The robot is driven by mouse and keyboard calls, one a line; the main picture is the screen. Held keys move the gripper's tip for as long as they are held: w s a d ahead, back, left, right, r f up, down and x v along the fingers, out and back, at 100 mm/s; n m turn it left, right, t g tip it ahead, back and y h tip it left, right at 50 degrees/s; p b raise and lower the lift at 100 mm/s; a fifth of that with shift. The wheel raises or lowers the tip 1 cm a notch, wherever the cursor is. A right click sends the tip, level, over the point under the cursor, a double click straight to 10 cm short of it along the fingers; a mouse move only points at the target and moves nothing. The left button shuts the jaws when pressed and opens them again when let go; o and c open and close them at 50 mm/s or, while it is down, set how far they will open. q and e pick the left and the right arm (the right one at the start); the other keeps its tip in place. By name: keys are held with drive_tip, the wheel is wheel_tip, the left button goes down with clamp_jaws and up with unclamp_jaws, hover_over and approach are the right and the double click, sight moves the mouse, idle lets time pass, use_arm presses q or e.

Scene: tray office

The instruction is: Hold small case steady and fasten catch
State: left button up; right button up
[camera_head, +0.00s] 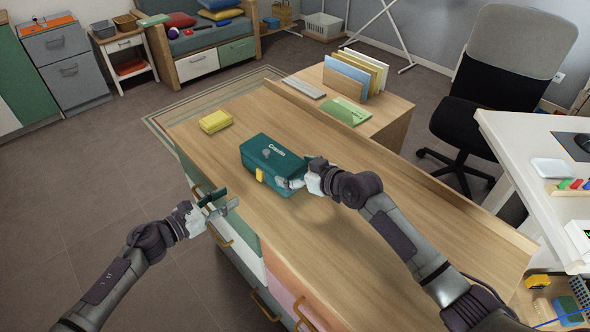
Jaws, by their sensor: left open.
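A dark green small case (270,158) lies with its lid down on the wooden desk top, near the middle. A yellow catch (260,175) shows on its front face; the picture is too small to tell whether it is fastened. My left gripper (222,201) is open and empty, at the desk's front edge, to the left of and in front of the case, apart from it. My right gripper (296,183) is at the case's right end, close against it. Its fingertips are partly lost against the case, so I cannot tell whether they grip it.
A yellow block (215,121) lies on the desk behind and left of the case. A file rack (357,72) and a green pad (346,111) sit on the adjoining surface behind. The desk top (400,235) is clear to the right. Drawer handles jut from its front.

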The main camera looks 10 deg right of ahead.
drive_tip(key=c, duration=0.8)
use_arm(q)
drive_tip(key=shift+c, duration=0.4)
use_arm(e)
drive_tip(key=shift+c, duration=0.7)
use_arm(q)
drive_tip(key=shift+s+a+r, duration=0.15)
drive_tip(key=shift+r, duration=0.15)
drive_tip(key=c, duration=0.6)
drive_tip(key=shift+s+a+r+m+g, duration=0.2)
drive_tip(key=shift+r+m+g, duration=0.1)
drive_tip(key=shift+g, duration=0.2)
clamp_jaws()
drive_tip(key=shift+s+a+r+g+y, duration=0.25)
drive_tip(key=shift+s+a+r+y, duration=0.25)
drive_tip(key=shift+a+r+y, duration=0.2)
drive_tip(key=shift+s+a+r+g+y, duration=0.25)
drive_tip(key=shift+s+a+r+y, duration=0.3)
drive_tip(key=shift+a+r, duration=0.2)
drive_tip(key=shift+d, duration=0.1)
